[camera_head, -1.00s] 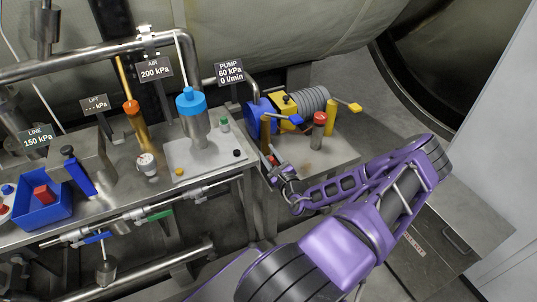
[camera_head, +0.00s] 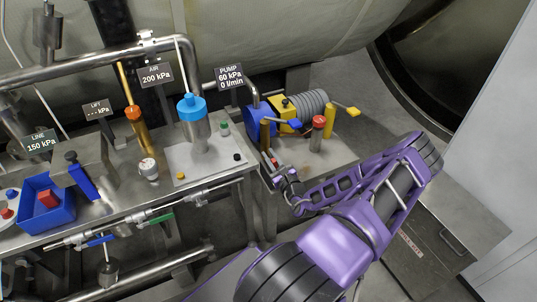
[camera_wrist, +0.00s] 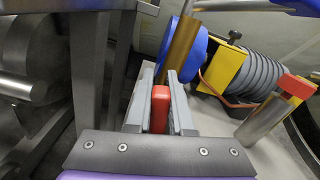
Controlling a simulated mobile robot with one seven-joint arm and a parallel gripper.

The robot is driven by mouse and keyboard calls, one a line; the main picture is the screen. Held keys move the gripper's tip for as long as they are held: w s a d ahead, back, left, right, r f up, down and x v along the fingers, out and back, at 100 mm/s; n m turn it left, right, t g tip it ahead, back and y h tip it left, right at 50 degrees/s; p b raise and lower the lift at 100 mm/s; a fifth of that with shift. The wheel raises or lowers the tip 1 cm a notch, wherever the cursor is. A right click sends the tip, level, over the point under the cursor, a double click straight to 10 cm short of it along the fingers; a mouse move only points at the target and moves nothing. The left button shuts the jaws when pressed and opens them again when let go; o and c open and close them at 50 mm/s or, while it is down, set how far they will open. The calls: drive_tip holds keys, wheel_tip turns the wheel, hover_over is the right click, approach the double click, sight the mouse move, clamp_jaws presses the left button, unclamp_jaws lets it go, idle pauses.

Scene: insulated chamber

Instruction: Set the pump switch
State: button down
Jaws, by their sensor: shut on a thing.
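The pump is a blue (camera_head: 257,118) and yellow (camera_head: 279,112) body with a grey ribbed cylinder, at the right end of the bench. Its sign (camera_head: 229,77) reads 60 kPa and 0 l/min. My gripper (camera_head: 269,162) is at the front edge of the bench, below an ochre post (camera_head: 265,133). In the wrist view my gripper (camera_wrist: 159,84) is shut on a small upright red block (camera_wrist: 160,108), which sits between the two grey fingers. It looks like the switch, but its base is hidden by the gripper. The pump's blue end (camera_wrist: 190,49) is just beyond the fingertips.
A grey bench leg (camera_wrist: 91,75) is close on the left in the wrist view.

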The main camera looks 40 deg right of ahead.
drive_tip(key=m, duration=0.1)
drive_tip(key=d+m+p, duration=0.1)
drive_tip(key=m, duration=0.1)
drive_tip(key=shift+s+r+m, duration=0.1)
drive_tip(key=shift+s+m, duration=0.1)
drive_tip(key=shift+m, duration=0.1)
drive_tip(key=shift+s+d+f+m+p, duration=0.15)
drive_tip(key=shift+d+m+p, duration=0.1)
drive_tip(key=shift+m, duration=0.7)
drive_tip(key=shift+s+d+f+m+p, duration=0.1)
drive_tip(key=shift+d+m+p, duration=0.15)
drive_tip(key=shift+m, duration=0.7)
drive_tip(key=c, duration=0.8)
unclamp_jaws()
drive_tip(key=v, duration=1.7)
drive_tip(key=shift+s, duration=0.15)
